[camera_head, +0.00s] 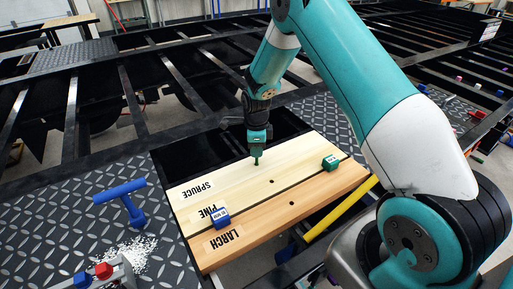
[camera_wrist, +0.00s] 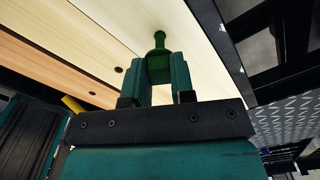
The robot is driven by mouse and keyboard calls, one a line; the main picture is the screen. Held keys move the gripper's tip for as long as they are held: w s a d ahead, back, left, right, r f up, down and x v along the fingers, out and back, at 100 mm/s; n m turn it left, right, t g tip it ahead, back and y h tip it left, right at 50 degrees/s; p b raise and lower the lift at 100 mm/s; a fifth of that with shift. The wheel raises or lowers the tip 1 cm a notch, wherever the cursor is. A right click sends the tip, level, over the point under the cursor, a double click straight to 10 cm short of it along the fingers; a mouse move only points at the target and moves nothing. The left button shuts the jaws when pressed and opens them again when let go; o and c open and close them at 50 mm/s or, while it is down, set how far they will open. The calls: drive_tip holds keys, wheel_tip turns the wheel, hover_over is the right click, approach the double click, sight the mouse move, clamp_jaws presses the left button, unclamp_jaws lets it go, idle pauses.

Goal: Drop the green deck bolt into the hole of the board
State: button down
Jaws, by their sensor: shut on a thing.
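My gripper (camera_head: 257,150) is shut on the green deck bolt (camera_head: 257,160), which points down at the pale far board marked SPRUCE (camera_head: 225,178). In the wrist view the bolt (camera_wrist: 159,62) sits between both jaws (camera_wrist: 160,78), its narrow end towards the board. I cannot tell whether its tip touches the wood or is in a hole; the spot beneath it is hidden. A dark hole shows in the middle board marked PINE (camera_head: 272,181), and another in the orange near board marked LARCH (camera_head: 292,203).
A blue block (camera_head: 221,217) and a green block (camera_head: 330,162) rest on the boards. A blue T-handled tool (camera_head: 128,203) stands on the tread plate at left, by white granules (camera_head: 135,250). Black frame beams and open gaps surround the boards. A yellow bar (camera_head: 340,208) lies at right.

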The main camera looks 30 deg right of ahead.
drive_tip(key=shift+f+b, duration=1.55)
drive_tip(key=shift+f, duration=0.75)
drive_tip(key=c, duration=0.9)
unclamp_jaws()
drive_tip(key=shift+r, duration=0.15)
wheel_tip(320, 180, up, 17)
drive_tip(key=b, duration=0.3)
drive_tip(key=shift+r, duration=0.1)
